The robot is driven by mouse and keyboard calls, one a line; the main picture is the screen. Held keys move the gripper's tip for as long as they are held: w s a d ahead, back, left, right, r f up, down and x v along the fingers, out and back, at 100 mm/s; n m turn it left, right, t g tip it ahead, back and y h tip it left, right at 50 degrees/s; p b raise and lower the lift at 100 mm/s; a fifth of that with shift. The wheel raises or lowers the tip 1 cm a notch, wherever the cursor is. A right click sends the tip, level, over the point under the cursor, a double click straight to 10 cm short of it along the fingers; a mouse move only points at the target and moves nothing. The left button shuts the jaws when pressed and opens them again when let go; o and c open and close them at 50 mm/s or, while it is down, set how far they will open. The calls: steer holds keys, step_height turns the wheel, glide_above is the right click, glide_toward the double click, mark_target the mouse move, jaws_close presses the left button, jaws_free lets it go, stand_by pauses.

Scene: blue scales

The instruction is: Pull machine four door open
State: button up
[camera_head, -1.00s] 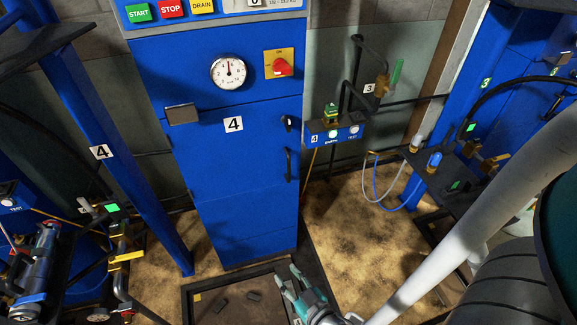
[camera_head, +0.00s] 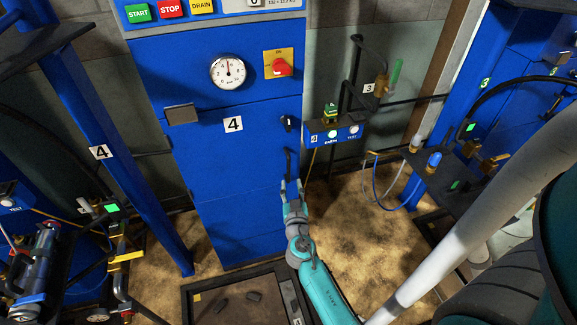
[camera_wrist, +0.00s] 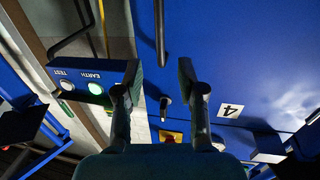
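The blue door of machine four (camera_head: 225,165) looks closed and carries a white "4" label; it also shows in the wrist view (camera_wrist: 240,65). A black vertical handle (camera_head: 288,161) is on its right edge, with a small dark latch (camera_head: 287,123) above. My gripper (camera_head: 291,184) is at the handle's lower end and partly covers it. In the wrist view, which is upside down, the two fingers of my gripper (camera_wrist: 158,72) are apart, with the handle (camera_wrist: 160,32) beyond and between them. The latch (camera_wrist: 164,103) shows between the fingers. I see no contact with the handle.
A small blue box with EARTH and TEST buttons (camera_head: 335,135) sits close to the right of the door. A blue post (camera_head: 120,165) stands left. A dark-rimmed floor tray (camera_head: 190,305) lies before the machine. Black pipes (camera_head: 352,75) rise at right.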

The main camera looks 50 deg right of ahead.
mark_target(289, 167)
steer(key=x, duration=0.9)
steer(key=shift+w+d, duration=0.25)
steer(key=shift+d, duration=0.05)
jaws_close()
